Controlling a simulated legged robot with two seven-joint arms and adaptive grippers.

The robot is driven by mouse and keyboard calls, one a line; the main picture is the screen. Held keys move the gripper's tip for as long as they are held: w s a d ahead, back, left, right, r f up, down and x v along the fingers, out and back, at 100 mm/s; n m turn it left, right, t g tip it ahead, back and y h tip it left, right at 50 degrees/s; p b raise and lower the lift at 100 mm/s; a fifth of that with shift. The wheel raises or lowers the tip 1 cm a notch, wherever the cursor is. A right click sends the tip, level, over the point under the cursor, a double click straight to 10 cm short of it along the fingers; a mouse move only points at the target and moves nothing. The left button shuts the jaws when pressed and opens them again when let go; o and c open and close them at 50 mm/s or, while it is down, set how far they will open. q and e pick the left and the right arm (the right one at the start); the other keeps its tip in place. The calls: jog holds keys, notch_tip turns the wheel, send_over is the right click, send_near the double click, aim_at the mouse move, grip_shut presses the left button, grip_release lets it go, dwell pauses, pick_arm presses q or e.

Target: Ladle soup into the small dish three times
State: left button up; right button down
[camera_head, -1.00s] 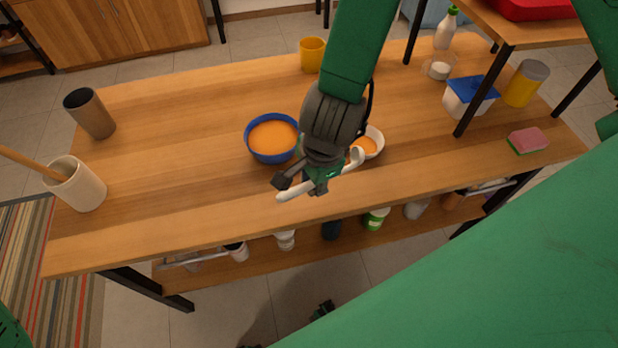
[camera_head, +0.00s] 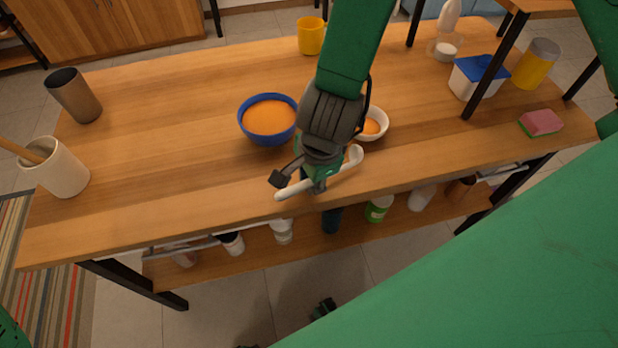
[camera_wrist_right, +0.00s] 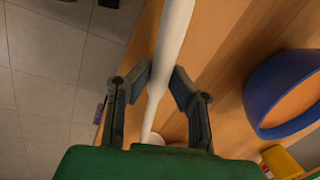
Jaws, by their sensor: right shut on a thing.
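My right gripper (camera_head: 314,178) is shut on a white ladle (camera_head: 330,181) by its handle, above the front part of the table. The ladle's handle also runs between the fingers in the right wrist view (camera_wrist_right: 172,55). The ladle's bowl end is at the right, near the small dish. A blue bowl (camera_head: 242,126) of orange soup (camera_head: 268,117) stands left of my gripper. The small white dish (camera_head: 384,124) holds some orange soup and stands right of my gripper, partly hidden by it. The blue bowl also shows in the right wrist view (camera_wrist_right: 262,98). My left gripper is not in view.
A yellow mug (camera_head: 311,36) stands at the back. A white pot (camera_head: 62,172) with a wooden utensil and a metal cup (camera_head: 76,96) stand at the left. A blue-lidded container (camera_head: 477,78), a yellow canister (camera_head: 536,64) and a sponge (camera_head: 541,122) are at the right. The left-middle tabletop is clear.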

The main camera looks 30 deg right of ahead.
jog(key=shift+f, duration=0.1)
jog(key=c, duration=1.4)
grip_release()
notch_tip(320, 180, up, 12)
jog(key=s, duration=0.1)
jog(key=shift+s+d, duration=0.3)
jog(key=shift+s, duration=0.05)
jog(key=shift+f, duration=0.15)
